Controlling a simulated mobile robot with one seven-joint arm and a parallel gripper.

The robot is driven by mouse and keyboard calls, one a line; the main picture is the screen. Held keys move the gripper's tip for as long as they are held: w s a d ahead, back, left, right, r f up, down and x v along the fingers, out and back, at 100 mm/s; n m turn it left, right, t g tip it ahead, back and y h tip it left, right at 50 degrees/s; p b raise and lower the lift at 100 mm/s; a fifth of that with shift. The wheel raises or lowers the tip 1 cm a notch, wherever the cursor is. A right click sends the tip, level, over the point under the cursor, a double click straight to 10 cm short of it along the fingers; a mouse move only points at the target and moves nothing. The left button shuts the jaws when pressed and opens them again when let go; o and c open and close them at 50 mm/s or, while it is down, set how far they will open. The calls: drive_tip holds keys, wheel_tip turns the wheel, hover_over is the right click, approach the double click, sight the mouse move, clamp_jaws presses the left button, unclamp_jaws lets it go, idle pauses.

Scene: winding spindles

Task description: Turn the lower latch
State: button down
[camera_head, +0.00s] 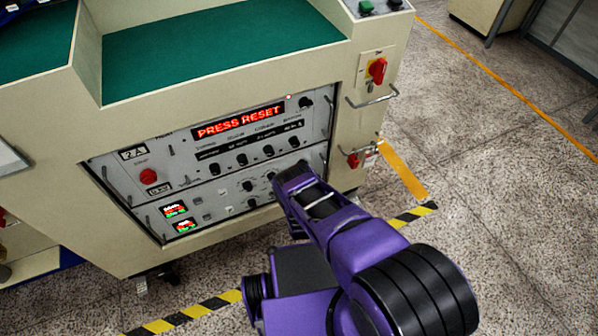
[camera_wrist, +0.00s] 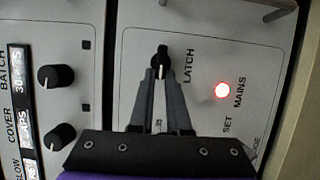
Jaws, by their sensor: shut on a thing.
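The lower latch is a small black knob (camera_wrist: 160,54) with a pale pointer mark, beside the printed word LATCH in the wrist view. It sits on the grey lower panel, across a seam from the panel with the BATCH and COVER knobs. My gripper (camera_wrist: 161,76) has its two grey fingers closed in on this knob from both sides. In the head view my gripper (camera_head: 283,171) reaches the right part of the machine front, and the arm hides the latch there.
A lit red MAINS lamp (camera_wrist: 222,90) is close to the latch. A metal handle (camera_wrist: 268,8) lies at the top edge of the wrist view. In the head view, a red display (camera_head: 238,122) reads PRESS RESET, and a red rotary switch (camera_head: 377,70) is on the right post.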

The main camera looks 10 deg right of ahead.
drive_tip(key=c, duration=0.9)
unclamp_jaws()
drive_tip(key=shift+s, duration=0.15)
